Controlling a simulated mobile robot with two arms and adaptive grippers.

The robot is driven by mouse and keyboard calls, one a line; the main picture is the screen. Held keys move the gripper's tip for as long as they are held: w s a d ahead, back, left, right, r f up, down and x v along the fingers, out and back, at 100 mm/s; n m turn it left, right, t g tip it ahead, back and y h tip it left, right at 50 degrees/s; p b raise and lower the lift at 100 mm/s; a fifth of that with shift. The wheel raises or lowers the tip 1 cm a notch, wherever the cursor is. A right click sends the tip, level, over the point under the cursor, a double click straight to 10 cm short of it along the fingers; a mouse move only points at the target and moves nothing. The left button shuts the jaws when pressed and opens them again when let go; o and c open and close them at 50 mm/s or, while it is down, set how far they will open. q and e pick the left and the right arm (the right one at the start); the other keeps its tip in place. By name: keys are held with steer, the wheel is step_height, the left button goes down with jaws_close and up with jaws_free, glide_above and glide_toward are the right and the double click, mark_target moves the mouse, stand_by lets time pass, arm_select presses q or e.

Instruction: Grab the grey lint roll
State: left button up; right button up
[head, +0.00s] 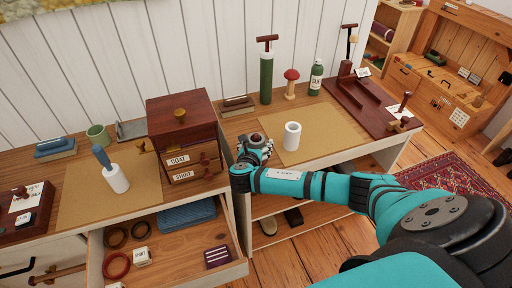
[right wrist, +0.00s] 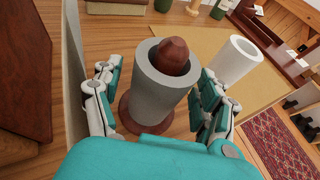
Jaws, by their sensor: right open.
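The grey lint roll (right wrist: 160,88) stands upright in the right wrist view, on a dark red round base with a brown rounded knob at its top. My right gripper (right wrist: 155,100) is open, with its fingers on both sides of the roll. I cannot tell whether the fingers touch it. In the head view the right gripper (head: 250,150) is at the desk's front edge, right of the small drawer box, and largely hides the roll; its dark red knob (head: 257,138) shows above the fingers. My left gripper is not in view.
A white roll (head: 292,137) stands close by on the tan mat (head: 325,138). The dark wooden drawer box (head: 182,113) stands left of my gripper. A green bottle (head: 316,77), red-topped stamp (head: 290,84) and tall green roller (head: 266,75) stand behind. An open drawer (head: 232,267) is below left.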

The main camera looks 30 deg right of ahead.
steer(key=shift+w+d+f, duration=0.2)
steer(key=shift+w+d, duration=0.2)
steer(key=c, duration=1.3)
steer(key=shift+o, duration=0.2)
steer(key=shift+r, duration=0.1)
